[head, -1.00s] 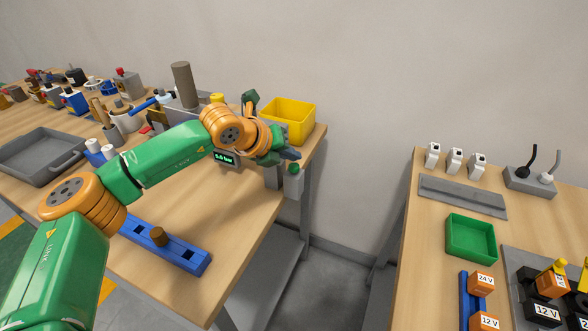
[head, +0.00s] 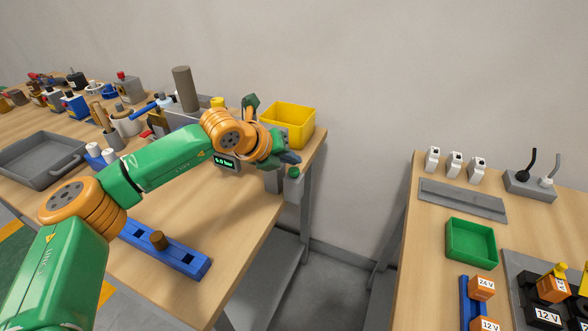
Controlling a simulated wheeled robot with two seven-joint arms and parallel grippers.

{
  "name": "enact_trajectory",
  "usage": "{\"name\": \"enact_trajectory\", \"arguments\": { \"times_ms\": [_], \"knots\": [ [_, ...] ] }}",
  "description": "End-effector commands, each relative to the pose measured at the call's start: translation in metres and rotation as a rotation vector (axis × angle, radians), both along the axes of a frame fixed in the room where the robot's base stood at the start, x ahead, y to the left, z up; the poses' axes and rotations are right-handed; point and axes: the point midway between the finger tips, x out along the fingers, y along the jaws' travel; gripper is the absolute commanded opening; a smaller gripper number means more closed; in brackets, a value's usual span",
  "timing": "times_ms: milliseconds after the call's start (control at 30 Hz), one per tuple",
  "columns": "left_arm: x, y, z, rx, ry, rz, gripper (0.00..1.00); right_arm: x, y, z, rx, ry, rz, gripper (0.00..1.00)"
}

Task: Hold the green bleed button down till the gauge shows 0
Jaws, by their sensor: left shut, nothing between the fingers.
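The green bleed button (head: 294,172) sits at the right end of the left table, beside a grey block. My left gripper (head: 291,158) is shut and empty, its dark fingertips just above the button in the picture. I cannot tell whether they touch it. The gauge (head: 227,163) is a small dark display with green digits, partly behind my left arm. It shows a reading in bar that is not zero; the digits are too small to read surely. My right gripper is not in view.
A yellow bin (head: 301,122) stands close behind my left gripper. A tall grey cylinder (head: 184,88) and several tools stand behind my arm. A blue rail (head: 186,253) lies in front. A gap separates this table from the right table (head: 425,225).

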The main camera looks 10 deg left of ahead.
Motion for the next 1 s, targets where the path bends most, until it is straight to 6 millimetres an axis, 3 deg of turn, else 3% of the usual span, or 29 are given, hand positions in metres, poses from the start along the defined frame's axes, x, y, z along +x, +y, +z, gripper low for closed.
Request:
{"name": "enact_trajectory", "arguments": {
  "times_ms": [733, 1000],
  "knots": [
    [0.0, 0.0, 0.0, 0.0, 0.0, 0.0, 0.0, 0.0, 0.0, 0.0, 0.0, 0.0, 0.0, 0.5],
    [0.0, 0.0, -0.009, -0.001, -0.001, 0.0, 0.0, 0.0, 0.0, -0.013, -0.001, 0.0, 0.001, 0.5]
  ]
}}
